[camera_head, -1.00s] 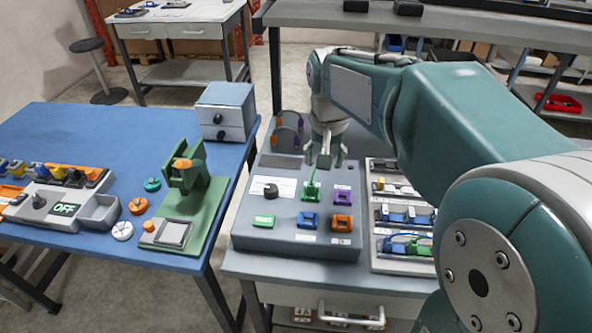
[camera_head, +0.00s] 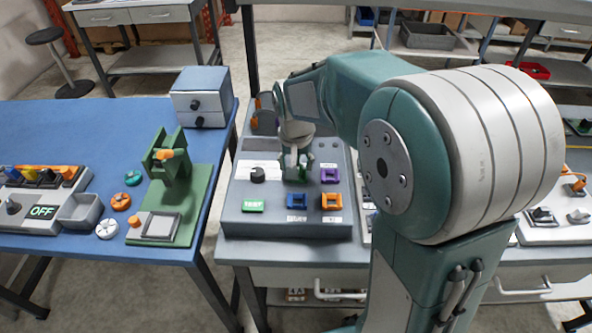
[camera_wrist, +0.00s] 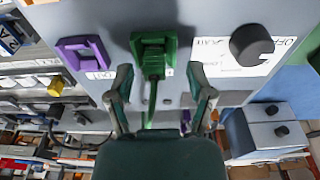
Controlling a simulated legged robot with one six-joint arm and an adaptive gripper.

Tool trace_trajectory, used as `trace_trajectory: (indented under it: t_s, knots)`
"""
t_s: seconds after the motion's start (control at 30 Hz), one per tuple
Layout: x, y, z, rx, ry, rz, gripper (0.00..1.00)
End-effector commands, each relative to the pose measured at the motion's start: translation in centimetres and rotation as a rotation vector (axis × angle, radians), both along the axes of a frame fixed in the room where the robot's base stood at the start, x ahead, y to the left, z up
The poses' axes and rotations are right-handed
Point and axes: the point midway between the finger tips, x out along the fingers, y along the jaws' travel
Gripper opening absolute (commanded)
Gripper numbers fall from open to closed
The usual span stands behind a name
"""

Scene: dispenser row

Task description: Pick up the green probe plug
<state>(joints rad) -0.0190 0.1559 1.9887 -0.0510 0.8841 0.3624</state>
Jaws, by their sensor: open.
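The green probe plug (camera_wrist: 153,62) sits in a green square socket (camera_wrist: 141,42) on the grey test console in the wrist view, with a thin green lead or stem running from it toward my gripper. My gripper (camera_wrist: 162,90) is open, its two fingers spread either side of this lead, apart from the plug. In the head view my gripper (camera_head: 296,172) is low over the console (camera_head: 238,221), right of the black knob (camera_head: 258,174). There it largely hides the plug and its socket.
Purple (camera_head: 329,174), blue (camera_head: 297,215) and orange (camera_head: 332,201) sockets lie close around my gripper, with a green TEST button (camera_head: 253,206) at front left. A blue table (camera_head: 60,120) with a green press stand (camera_head: 185,205) is to the left.

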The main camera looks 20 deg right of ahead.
Motion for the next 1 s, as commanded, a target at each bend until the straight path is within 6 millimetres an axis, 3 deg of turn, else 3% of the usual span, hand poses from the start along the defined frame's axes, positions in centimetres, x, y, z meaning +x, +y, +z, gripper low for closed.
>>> trace_trajectory:
  t_s: [0.3,0.33,0.4,0.5,1.0]
  knots:
    - [0.07,-0.17,-0.81,0.001,0.000,-0.001,0.69]
    - [0.07,-0.14,-0.80,0.001,0.000,-0.001,0.60]
    - [0.08,-0.08,-0.81,0.000,-0.001,-0.001,0.29]
    - [0.08,-0.07,-0.81,0.000,-0.001,-0.001,0.01]
    - [0.14,-0.06,0.02,0.000,-0.003,-0.001,0.01]
